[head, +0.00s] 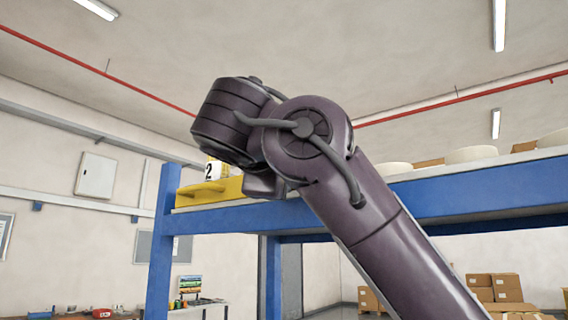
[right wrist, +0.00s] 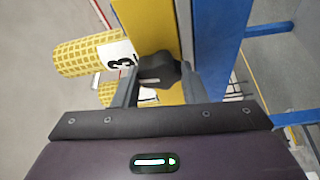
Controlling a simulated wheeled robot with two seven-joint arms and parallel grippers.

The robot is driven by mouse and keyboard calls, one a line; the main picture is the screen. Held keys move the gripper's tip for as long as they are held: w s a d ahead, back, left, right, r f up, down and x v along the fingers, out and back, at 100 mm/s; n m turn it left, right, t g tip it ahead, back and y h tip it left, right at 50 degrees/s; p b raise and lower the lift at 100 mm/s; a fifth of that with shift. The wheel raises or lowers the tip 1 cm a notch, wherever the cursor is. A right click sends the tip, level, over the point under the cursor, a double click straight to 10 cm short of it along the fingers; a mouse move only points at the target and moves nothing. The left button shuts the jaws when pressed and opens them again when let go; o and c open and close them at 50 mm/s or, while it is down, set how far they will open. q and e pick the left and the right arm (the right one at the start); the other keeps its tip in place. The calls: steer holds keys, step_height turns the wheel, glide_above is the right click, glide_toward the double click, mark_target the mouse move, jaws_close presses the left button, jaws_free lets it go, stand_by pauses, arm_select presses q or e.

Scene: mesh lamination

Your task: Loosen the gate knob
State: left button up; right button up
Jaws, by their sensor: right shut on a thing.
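The gate knob (right wrist: 158,70) is dark and lobed and sits in front of a yellow upright plate (right wrist: 150,20) in the right wrist view. My right gripper (right wrist: 157,84) is shut on it, with one grey finger on each side. In the head view my right arm reaches up from the lower right to the blue frame. Its wrist ends near a yellow part (head: 215,190) of the frame, and the fingers and knob are hidden there. My left gripper is not in view.
A yellow mesh roll (right wrist: 82,55) with a white label marked 3 lies left of the knob. A blue beam (right wrist: 232,50) stands to its right. In the head view, a blue post (head: 163,240) and a long blue beam (head: 480,195) border the arm. Boxes (head: 495,288) stand far back.

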steer(key=shift+n+p, duration=0.3)
steer(key=shift+n, duration=0.4)
steer(key=o, duration=1)
steer(key=b+v, duration=0.3)
steer(key=v, duration=0.4)
steer(key=shift+s+r, duration=0.15)
steer(key=shift+s, duration=0.25)
steer(key=shift+w, duration=0.1)
